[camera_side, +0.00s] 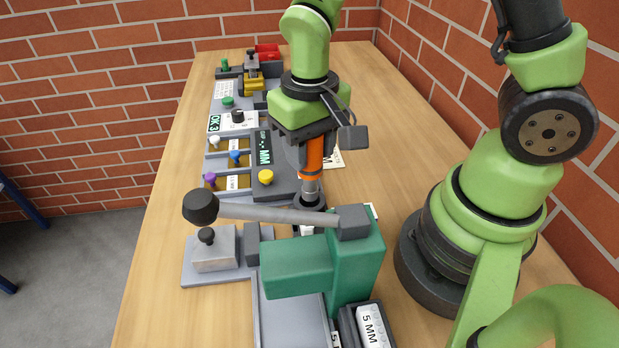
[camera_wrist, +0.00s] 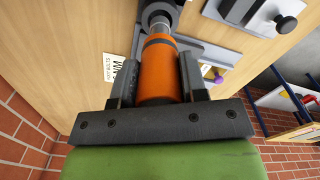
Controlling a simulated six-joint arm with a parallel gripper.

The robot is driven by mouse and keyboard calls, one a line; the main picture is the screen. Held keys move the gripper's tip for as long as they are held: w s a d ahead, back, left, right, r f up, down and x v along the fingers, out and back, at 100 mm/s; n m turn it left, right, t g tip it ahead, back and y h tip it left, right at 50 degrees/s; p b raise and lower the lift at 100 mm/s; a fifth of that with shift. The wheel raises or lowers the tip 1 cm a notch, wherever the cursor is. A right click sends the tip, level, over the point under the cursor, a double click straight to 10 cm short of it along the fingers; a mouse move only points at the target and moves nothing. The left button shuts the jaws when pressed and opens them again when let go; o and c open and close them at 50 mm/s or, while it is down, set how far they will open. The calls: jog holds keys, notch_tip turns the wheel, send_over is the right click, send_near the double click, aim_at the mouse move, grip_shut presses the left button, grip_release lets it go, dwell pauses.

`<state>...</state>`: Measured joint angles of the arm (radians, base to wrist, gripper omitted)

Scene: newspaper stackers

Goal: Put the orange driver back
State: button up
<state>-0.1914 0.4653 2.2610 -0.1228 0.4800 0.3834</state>
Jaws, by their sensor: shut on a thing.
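The orange driver (camera_side: 313,158) hangs upright below my gripper (camera_side: 305,140), its grey metal nose pointing down. In the wrist view the driver (camera_wrist: 158,68) lies between the two dark jaws of my gripper (camera_wrist: 158,82), which are shut on its orange body. The nose is at or just above a dark round part (camera_side: 311,203) on the bench, behind the green press; I cannot tell whether it touches or sits inside. The press's lever and head hide part of the area below the nose.
A green press (camera_side: 355,262) with a long grey lever (camera_side: 270,213) and black knob stands close in front. A grey panel with a yellow button (camera_side: 265,177) is left of the driver. A printed card (camera_wrist: 120,68) lies on the bench. Bare wood (camera_side: 365,110) lies behind right.

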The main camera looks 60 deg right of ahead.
aim_at(309, 174)
jog(key=shift+f, duration=2.45)
jog(key=shift+f, duration=0.2)
jog(key=o, duration=1)
jog(key=shift+r, duration=0.1)
notch_tip(309, 174, up, 12)
jog(key=shift+s+d+r+t+y, duration=0.35)
jog(key=shift+s+r+t, duration=0.85)
jog(key=shift+s+r, duration=0.55)
jog(key=shift+s+d+r+t+y, duration=0.3)
jog(key=shift+s+r+t, duration=1)
jog(key=shift+r, duration=0.75)
jog(key=shift+s+d+r+t+y, duration=0.35)
jog(key=shift+s+r+t, duration=0.75)
jog(key=shift+s+r, duration=0.7)
